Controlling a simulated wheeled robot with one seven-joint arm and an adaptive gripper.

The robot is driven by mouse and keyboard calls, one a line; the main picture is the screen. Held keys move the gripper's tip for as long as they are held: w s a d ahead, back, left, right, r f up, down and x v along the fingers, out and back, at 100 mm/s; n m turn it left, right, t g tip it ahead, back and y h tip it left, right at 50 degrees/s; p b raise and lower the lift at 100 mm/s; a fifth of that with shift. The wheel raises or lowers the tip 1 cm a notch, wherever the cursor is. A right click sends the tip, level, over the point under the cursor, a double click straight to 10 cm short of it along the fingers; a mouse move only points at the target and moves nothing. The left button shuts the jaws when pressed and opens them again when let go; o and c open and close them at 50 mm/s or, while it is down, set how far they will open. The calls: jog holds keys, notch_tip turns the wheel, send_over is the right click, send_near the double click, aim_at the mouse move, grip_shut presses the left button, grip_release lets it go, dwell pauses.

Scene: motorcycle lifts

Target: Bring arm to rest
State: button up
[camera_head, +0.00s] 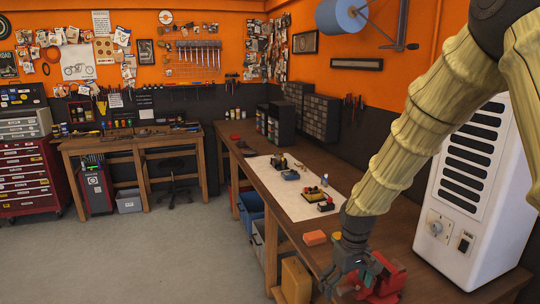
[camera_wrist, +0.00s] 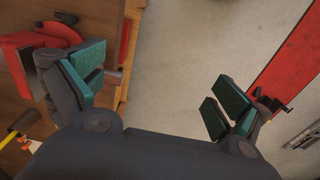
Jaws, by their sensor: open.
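My arm, in a yellow ribbed cover, comes in from the upper right in the head view and reaches down to the near end of the long workbench (camera_head: 325,240). My gripper (camera_head: 352,278) is at the bench's near left edge, beside a red tool (camera_head: 385,280) that looks like a vise. In the wrist view my gripper (camera_wrist: 158,95) has its two teal-padded fingers wide apart. Nothing is between them but a view of the grey floor (camera_wrist: 180,50). The red tool (camera_wrist: 20,60) lies to the left of the left finger. I cannot tell whether they touch.
An orange block (camera_head: 315,238) and a white mat (camera_head: 290,195) with small parts lie on the bench. A white louvred cabinet (camera_head: 470,190) stands at right. A yellow bin (camera_head: 296,280) is under the bench edge. The floor at left (camera_head: 150,260) is clear.

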notch_tip(320, 180, down, 8)
jog(key=w+b, duration=0.1)
jog(key=w, duration=0.1)
jog(key=s+f+m+b, duration=0.1)
jog(key=s+f+b, duration=0.1)
jog(key=s+f, duration=0.55)
jog(key=s+f+m+b, duration=0.15)
jog(key=s+f, duration=0.25)
jog(key=f, duration=0.6)
jog(key=s+f+b, duration=0.3)
jog(key=s+f, duration=0.3)
jog(key=f, duration=0.3)
jog(key=s+d+f+m+b, duration=0.1)
jog(key=s+f+b, duration=0.1)
jog(key=s+f, duration=0.4)
jog(key=s+d+f+b, duration=0.1)
jog(key=s+f+b, duration=0.1)
jog(key=s+f, duration=0.4)
jog(key=s, duration=0.5)
jog(key=shift+s+d+m, duration=0.15)
jog(key=shift+d+m, duration=0.15)
jog(key=shift+m, duration=0.05)
